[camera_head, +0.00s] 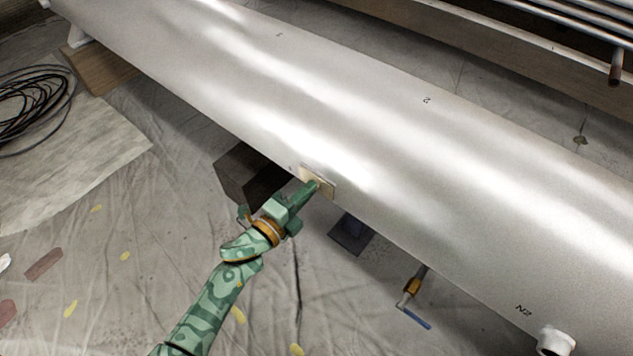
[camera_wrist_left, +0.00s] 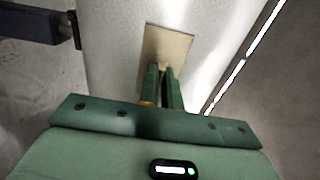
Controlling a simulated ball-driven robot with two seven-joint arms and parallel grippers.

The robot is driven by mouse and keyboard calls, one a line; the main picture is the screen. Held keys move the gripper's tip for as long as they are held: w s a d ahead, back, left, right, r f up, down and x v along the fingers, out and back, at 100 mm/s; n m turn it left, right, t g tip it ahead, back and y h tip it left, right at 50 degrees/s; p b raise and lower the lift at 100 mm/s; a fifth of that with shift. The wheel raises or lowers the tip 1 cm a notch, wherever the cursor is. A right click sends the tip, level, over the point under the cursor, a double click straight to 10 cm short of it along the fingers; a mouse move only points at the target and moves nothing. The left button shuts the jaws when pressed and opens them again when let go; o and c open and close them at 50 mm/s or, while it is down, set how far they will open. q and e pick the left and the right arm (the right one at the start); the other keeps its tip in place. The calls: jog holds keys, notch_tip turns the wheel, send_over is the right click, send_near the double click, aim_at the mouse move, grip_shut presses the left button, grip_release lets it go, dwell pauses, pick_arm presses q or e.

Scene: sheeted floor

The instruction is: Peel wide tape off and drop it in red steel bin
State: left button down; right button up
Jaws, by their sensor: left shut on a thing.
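The wide tape (camera_head: 323,178) is a beige, roughly rectangular patch on the lower near side of a large silver cylinder (camera_head: 400,150). In the left wrist view the tape (camera_wrist_left: 168,42) lies along the metal ahead of my fingers. My left gripper (camera_head: 314,187), green and at the end of a green patterned arm, is shut on the tape's near end. In the left wrist view its fingers (camera_wrist_left: 162,82) meet at that edge and hide the gripped part. My right gripper does not show. No red steel bin is visible in either view.
A dark block (camera_head: 245,178) stands under the cylinder. A valve with a blue handle (camera_head: 416,318) hangs below it at right. Black cable (camera_head: 35,100) lies coiled at left. Sheeted floor in front is mostly open, with scattered yellow and reddish scraps (camera_head: 44,264).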

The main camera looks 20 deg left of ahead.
pick_arm(q)
jog(key=shift+p+v, duration=0.45)
jog(key=shift+v, duration=2)
jog(key=v, duration=0.4)
jog(key=shift+r+p, duration=0.1)
jog(key=shift+p, duration=0.2)
jog(key=shift+s, duration=0.1)
